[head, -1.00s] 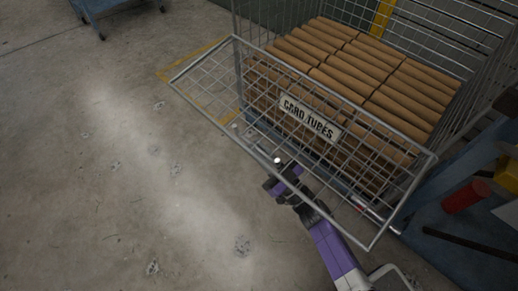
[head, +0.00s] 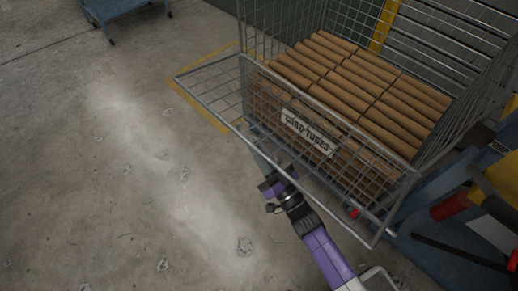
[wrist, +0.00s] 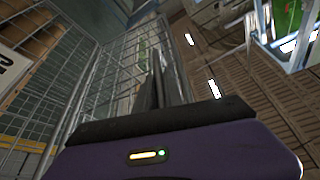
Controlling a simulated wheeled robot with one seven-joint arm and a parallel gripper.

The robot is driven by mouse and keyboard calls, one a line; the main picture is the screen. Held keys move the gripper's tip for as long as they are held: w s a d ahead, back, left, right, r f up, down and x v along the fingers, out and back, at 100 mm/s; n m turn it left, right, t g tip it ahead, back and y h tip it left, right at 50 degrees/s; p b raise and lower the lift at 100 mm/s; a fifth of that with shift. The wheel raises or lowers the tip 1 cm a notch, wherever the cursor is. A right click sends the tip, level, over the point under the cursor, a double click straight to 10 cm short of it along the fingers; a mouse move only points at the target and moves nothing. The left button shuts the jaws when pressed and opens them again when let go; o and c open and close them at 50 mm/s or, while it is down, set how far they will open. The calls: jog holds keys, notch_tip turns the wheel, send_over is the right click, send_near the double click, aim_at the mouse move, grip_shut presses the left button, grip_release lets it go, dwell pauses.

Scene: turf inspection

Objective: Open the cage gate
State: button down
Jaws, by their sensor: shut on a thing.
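A "CARD TUBES" sign (head: 307,131) shows through the mesh. My gripper (head: 277,180) is at the middle of the outer rail, shut on the gate; the exact contact is too dark to tell. In the wrist view the dark fingers (wrist: 158,82) point up beside the mesh and what they grip is unclear.
Brown card tubes (head: 360,85) fill the cage. A blue cart (head: 118,12) stands at the top left. A blue stand with a red cylinder (head: 452,207) is close on the right. The concrete floor to the left is clear, with a yellow line (head: 205,107).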

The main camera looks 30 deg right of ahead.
jog(key=c, duration=1.5)
grip_release()
jog(key=shift+o, duration=0.2)
jog(key=shift+r, duration=0.1)
jog(key=v, duration=0.8)
jog(key=shift+p, duration=0.4)
jog(key=b+v, duration=0.2)
jog(key=v, duration=0.7)
jog(key=shift+d+f, duration=0.2)
jog(key=shift+d, duration=0.1)
jog(key=shift+w, duration=0.15)
